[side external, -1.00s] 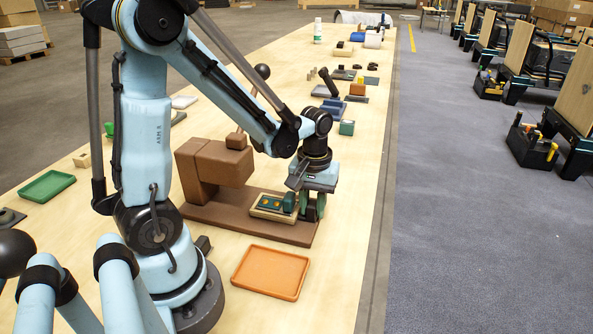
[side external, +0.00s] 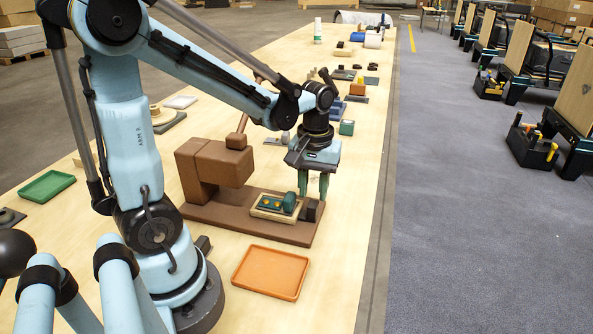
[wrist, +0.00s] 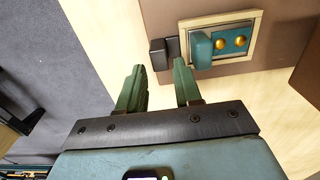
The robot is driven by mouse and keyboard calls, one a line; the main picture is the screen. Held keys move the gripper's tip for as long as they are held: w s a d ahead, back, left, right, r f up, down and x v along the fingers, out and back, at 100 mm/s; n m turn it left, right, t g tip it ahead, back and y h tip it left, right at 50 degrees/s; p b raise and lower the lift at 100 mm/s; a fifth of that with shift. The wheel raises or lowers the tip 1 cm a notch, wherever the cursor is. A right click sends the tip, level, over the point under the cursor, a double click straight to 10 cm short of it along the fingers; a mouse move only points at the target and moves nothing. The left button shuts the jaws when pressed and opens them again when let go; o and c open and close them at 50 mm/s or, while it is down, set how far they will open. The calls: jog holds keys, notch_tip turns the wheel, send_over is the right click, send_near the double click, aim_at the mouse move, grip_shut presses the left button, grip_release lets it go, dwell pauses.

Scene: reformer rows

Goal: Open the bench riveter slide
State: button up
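The bench riveter (side external: 224,165) is a brown block press on a brown base plate (side external: 215,214). Its slide is a teal panel with two gold studs and a raised teal handle (side external: 289,202), set in a cream frame (side external: 262,212). The handle also shows in the wrist view (wrist: 202,50), at the panel's left end. A dark block (wrist: 157,53) stands just beyond that end. My gripper (side external: 313,196) points down, empty, with its green fingers apart, above and behind the dark block. The fingers (wrist: 158,66) are apart from the handle.
An orange tray (side external: 244,287) lies in front of the riveter and a green tray (side external: 33,196) to the left. A teal block (side external: 347,128) and other small items stand farther back. The bench's right edge runs close by my gripper.

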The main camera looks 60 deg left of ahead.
notch_tip(320, 180, up, 7)
jog(key=shift+r, duration=0.15)
dwell(0.5)
jog(key=s+d+f+m+t, duration=0.1)
jog(key=s+d+m+t, duration=0.1)
jog(key=d+m+t, duration=0.5)
jog(key=shift+m, duration=1)
